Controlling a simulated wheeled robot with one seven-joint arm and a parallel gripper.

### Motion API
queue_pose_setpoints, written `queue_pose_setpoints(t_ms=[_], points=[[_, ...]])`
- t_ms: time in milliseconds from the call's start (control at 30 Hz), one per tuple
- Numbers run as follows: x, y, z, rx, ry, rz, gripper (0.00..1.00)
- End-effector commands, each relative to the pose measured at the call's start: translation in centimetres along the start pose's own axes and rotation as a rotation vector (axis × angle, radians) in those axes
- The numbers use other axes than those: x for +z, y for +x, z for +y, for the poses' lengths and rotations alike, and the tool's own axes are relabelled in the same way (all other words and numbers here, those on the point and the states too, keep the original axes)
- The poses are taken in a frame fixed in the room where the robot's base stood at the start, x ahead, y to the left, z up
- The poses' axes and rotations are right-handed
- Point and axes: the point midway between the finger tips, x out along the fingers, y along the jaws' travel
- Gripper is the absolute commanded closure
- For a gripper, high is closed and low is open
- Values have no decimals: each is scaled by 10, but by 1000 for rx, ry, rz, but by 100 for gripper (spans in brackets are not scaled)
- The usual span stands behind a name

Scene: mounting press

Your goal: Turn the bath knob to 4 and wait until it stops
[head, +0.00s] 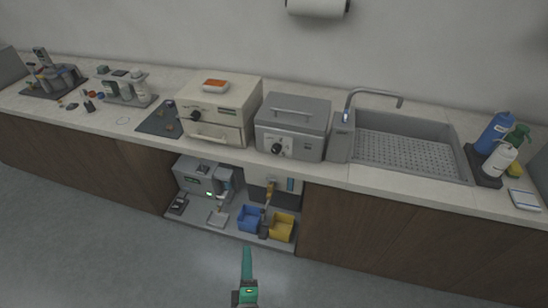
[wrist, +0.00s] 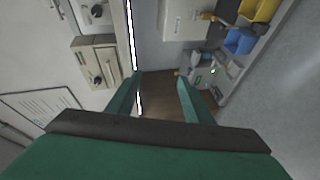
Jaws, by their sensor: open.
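The bath is a grey box (head: 292,119) with a lid handle on the counter, left of the sink. Its dark round knob (head: 277,149) is on the lower front, left of a small panel; the number it points to is too small to read. In the wrist view the bath's knob (wrist: 97,11) shows at the top left edge, with the bath partly cut off. My gripper (head: 247,250) is low in front of the counter, over the floor, well apart from the bath. In the wrist view my gripper's two green fingers (wrist: 160,78) are spread with nothing between them.
A beige oven (head: 232,101) with its own dark knob (head: 195,115) stands just left of the bath. The sink (head: 410,145) and tap (head: 372,94) are on the right. Below, an open bay holds a blue bin (head: 251,218) and a yellow bin (head: 282,228). The floor in front is clear.

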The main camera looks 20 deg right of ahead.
Motion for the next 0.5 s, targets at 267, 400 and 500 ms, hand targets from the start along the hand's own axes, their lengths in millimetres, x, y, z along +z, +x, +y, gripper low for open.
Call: queue_pose_setpoints(t_ms=[267,400,500], points=[[18,110,69,66,-458,-166,53],[31,153,116,82,-670,-272,53],[39,176,148,86,-794,-342,53]])
